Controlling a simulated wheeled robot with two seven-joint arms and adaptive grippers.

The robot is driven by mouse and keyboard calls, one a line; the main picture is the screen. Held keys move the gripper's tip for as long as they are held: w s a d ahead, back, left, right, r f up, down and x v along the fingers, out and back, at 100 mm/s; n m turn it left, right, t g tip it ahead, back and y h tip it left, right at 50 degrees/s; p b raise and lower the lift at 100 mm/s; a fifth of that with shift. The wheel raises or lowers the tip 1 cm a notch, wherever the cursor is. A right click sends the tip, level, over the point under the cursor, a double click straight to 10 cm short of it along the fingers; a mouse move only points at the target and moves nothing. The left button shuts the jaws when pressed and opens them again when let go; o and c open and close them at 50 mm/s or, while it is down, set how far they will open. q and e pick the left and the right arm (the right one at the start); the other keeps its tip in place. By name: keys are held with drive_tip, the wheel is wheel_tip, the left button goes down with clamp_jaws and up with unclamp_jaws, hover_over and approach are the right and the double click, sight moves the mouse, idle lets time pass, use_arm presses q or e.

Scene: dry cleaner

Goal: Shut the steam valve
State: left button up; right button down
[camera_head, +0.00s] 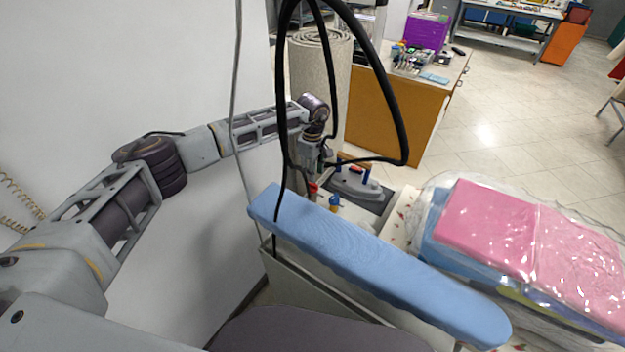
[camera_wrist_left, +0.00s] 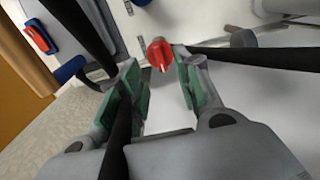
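The red valve knob (camera_wrist_left: 160,53) shows in the left wrist view, just ahead of and between the fingertips of my left gripper (camera_wrist_left: 158,70). The green-padded fingers stand apart on both sides of the knob. I cannot tell whether either finger touches it. In the head view my left gripper (camera_head: 311,168) points down behind the far end of the blue ironing board, with a small red part (camera_head: 313,187), likely the same knob, just below it. The fingertips are partly hidden there by the wrist and a black hose. My right gripper is in neither view.
A black hose (camera_head: 399,100) loops over the work area and also crosses my left finger in the wrist view (camera_wrist_left: 118,140). A steam iron (camera_head: 355,185) rests beyond the blue ironing board (camera_head: 370,265). Bagged folded laundry (camera_head: 530,235) lies at right. A white wall (camera_head: 90,80) borders my left arm.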

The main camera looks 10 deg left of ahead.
sight(312, 186)
use_arm(q)
drive_tip(key=shift+f+p, duration=0.4)
drive_tip(key=shift+f, duration=2.25)
clamp_jaws()
